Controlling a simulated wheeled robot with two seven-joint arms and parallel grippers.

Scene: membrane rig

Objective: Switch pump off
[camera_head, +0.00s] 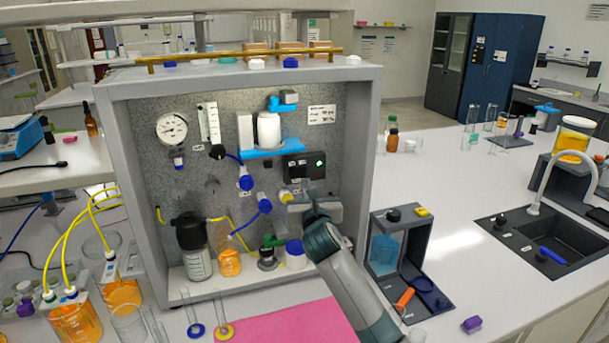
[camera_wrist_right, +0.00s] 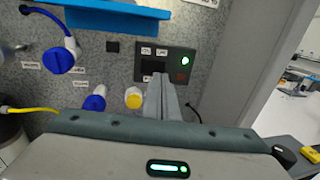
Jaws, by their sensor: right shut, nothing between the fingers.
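The pump's black switch panel (camera_head: 304,165) is on the speckled back wall of the grey rig cabinet, with a lit green lamp (camera_head: 320,163) at its right. In the right wrist view the panel (camera_wrist_right: 150,68) carries small labels and a dark switch area, and the green lamp (camera_wrist_right: 185,61) glows. My right gripper (camera_head: 307,189) is shut and empty, just below the panel in the head view. Its fingertips (camera_wrist_right: 161,78) overlap the panel's lower middle in the wrist view and hide part of it. I cannot tell whether they touch. My left gripper is not in view.
Blue valve knobs (camera_wrist_right: 62,60) and a yellow knob (camera_wrist_right: 133,98) sit close left of the fingers. The cabinet's right side wall (camera_head: 358,150) stands close to my right arm. Bottles fill the cabinet floor, and a small grey stand (camera_head: 420,235) is to the right.

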